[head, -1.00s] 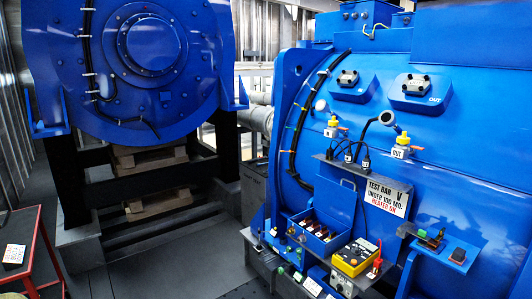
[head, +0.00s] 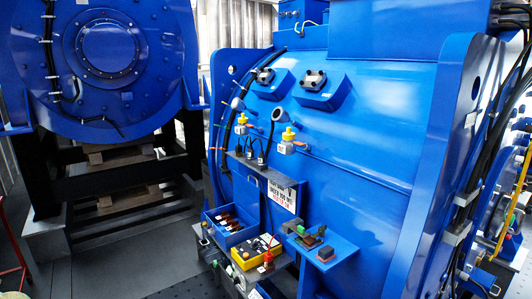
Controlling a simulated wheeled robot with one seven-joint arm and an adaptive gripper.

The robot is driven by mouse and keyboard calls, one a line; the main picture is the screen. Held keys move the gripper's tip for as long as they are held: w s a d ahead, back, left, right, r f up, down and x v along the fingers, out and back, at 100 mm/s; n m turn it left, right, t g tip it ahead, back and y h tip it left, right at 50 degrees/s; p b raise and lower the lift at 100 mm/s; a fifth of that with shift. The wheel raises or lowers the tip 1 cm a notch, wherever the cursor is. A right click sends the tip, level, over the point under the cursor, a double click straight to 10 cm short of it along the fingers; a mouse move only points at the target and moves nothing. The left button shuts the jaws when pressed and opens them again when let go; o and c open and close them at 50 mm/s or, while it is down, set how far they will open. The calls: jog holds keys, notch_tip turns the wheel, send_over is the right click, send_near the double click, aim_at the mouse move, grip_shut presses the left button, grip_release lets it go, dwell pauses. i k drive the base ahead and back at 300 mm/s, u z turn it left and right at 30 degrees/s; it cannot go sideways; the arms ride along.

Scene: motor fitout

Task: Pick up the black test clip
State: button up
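I cannot pick out the black test clip with certainty; the small parts are too tiny to tell apart. A yellow test box (head: 243,261) sits low at the front of the blue machine (head: 380,130). A small red upright piece (head: 268,259) stands at its right side. Small dark pieces, one with a reddish top (head: 326,252), lie on a blue side shelf (head: 343,247) to the right. Other small dark pieces are at the left of a blue open bin (head: 215,240). My gripper is not in view.
A sign (head: 284,195) and a grey ledge with dark plugs (head: 262,158) are above the bin. A second blue machine (head: 108,50) stands on a dark frame at the left. Grey floor (head: 130,262) is free between them. Black cables (head: 470,190) run at the right.

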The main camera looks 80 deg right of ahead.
aim_at(238, 149)
jog(key=k, duration=0.4)
jog(key=z, duration=2.4)
jog(key=i, duration=0.95)
